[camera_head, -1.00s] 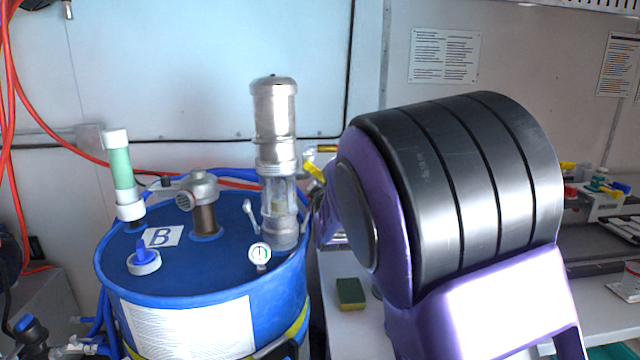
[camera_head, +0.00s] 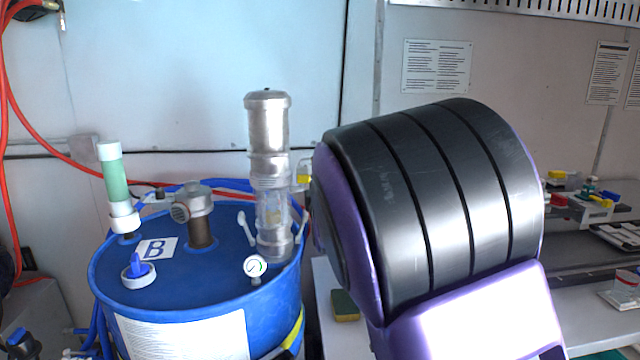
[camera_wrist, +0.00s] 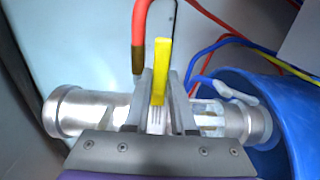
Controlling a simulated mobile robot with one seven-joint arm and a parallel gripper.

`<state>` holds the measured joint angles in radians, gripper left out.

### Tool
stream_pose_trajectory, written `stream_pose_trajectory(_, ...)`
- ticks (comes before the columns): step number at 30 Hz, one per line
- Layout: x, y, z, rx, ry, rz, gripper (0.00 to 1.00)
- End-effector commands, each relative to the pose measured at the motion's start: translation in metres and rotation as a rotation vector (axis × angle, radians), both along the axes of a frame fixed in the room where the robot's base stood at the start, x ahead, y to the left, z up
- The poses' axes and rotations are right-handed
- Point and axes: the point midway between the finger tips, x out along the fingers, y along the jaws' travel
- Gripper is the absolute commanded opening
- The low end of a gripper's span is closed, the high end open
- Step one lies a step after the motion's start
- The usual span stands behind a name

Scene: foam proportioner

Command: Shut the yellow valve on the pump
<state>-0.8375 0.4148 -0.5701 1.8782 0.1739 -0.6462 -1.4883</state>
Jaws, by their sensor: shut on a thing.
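The silver pump (camera_head: 268,135) stands upright on the blue drum (camera_head: 190,325) in the head view. A small yellow part of the valve (camera_head: 304,179) shows at the pump's right side, beside my arm. In the wrist view the pump (camera_wrist: 82,112) lies across the picture, and the yellow valve handle (camera_wrist: 162,60) is a long flat bar pointing up. My gripper (camera_wrist: 160,88) is shut on the yellow handle, one finger on each side of it. In the head view my arm hides the gripper and most of the valve.
A red hose (camera_wrist: 140,30) with a brass end runs close to the left finger in the wrist view. A gauge (camera_head: 256,266), a grey fitting (camera_head: 194,205) and a green-and-white tube (camera_head: 115,175) stand on the drum. A sponge (camera_head: 345,305) lies on the bench at right.

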Motion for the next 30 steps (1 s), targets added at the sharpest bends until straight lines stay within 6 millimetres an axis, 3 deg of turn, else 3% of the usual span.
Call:
stream_pose_trajectory(15,0.0005,0.0000,0.0024,-0.017,-0.007,0.000,0.00)
stream_pose_trajectory(16,0.0004,0.0000,0.0024,-0.017,-0.007,0.000,0.29)
stream_pose_trajectory(20,0.0003,0.0000,0.0018,-0.016,-0.006,0.000,0.52)
stream_pose_trajectory(30,-0.0013,-0.0002,0.0010,-0.015,-0.004,0.000,0.54)
